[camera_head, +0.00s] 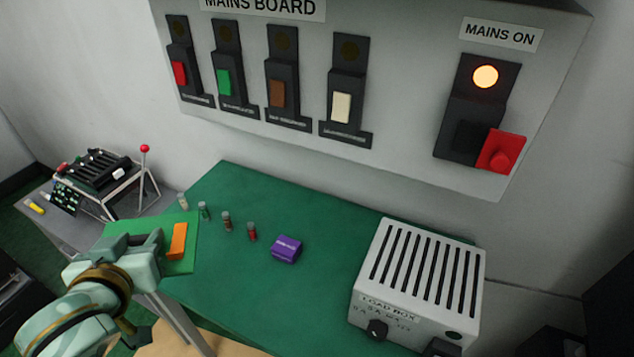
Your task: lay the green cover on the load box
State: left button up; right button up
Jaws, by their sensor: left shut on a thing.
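The green cover (186,259) is a flat light-green sheet with an upright orange handle (178,241). It is at the left end of the green table, near its left edge. My left gripper (163,247) is shut on the cover, at the orange handle; its fingers partly hide the sheet. The load box (417,283) is a white slotted box at the table's right end. Its slotted top is bare, and its front has a label and a dark knob. My right gripper is not in view.
A purple block (286,248) and several small vials, one of them red (251,232), stand on the green table (300,290) between cover and load box. The mains board (400,80) hangs above, its lamp lit. A side table with a device (100,170) is at left.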

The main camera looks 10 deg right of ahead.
aim_at(425, 265)
jog(key=k+l+z, duration=0.3)
jog(key=l+z, duration=0.15)
jog(key=l, duration=0.15)
jog(key=k+l+z, duration=0.2)
jog(key=l+z, duration=0.2)
jog(key=l, duration=0.25)
jog(key=k+l+z, duration=0.2)
jog(key=l, duration=0.15)
jog(key=i, duration=0.1)
